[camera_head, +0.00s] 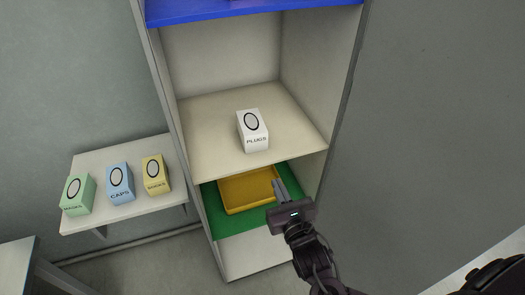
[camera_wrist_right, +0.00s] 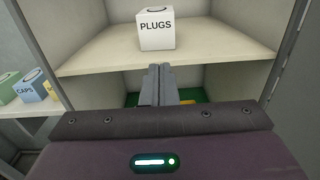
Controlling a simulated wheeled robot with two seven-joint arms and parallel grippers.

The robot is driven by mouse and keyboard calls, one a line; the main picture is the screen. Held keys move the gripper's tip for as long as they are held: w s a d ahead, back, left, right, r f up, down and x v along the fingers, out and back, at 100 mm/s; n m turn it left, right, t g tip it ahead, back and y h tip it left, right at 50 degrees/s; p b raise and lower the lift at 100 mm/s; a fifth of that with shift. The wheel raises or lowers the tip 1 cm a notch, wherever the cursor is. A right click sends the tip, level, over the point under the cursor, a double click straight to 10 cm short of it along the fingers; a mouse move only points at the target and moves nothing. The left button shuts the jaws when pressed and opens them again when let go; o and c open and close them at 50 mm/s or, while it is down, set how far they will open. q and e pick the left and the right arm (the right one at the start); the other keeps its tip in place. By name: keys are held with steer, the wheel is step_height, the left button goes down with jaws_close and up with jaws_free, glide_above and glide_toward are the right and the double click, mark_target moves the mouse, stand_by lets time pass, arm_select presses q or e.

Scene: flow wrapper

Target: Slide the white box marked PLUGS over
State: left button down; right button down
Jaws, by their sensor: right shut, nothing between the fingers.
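The white box marked PLUGS (camera_head: 252,131) stands upright on the cream middle shelf (camera_head: 215,130) of the cabinet, a little right of the shelf's centre. In the right wrist view the PLUGS box (camera_wrist_right: 156,30) is beyond my fingers and above them in the picture, with its lettered face toward me. My right gripper (camera_head: 279,187) is shut and empty. It is in front of the cabinet, near the lower compartment's opening, apart from the box. It also shows in the right wrist view (camera_wrist_right: 159,70). My left gripper is not in view.
A yellow tray (camera_head: 236,207) lies on the green lower shelf (camera_head: 212,222). A blue shelf (camera_head: 190,12) is above. On a side shelf (camera_head: 84,222) at left stand a green box (camera_head: 77,196), a blue CAPS box (camera_head: 120,184) and a yellow box (camera_head: 156,175). The middle shelf is clear around the PLUGS box.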

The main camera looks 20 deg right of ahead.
mark_target(259, 145)
steer(key=w+p, duration=0.3)
steer(key=w, duration=1)
steer(key=shift+w, duration=0.1)
steer(key=w, duration=0.3)
steer(key=shift+b, duration=0.4)
steer(key=shift+w+a+f, duration=0.1)
steer(key=shift+w, duration=0.25)
steer(key=shift+s, duration=0.15)
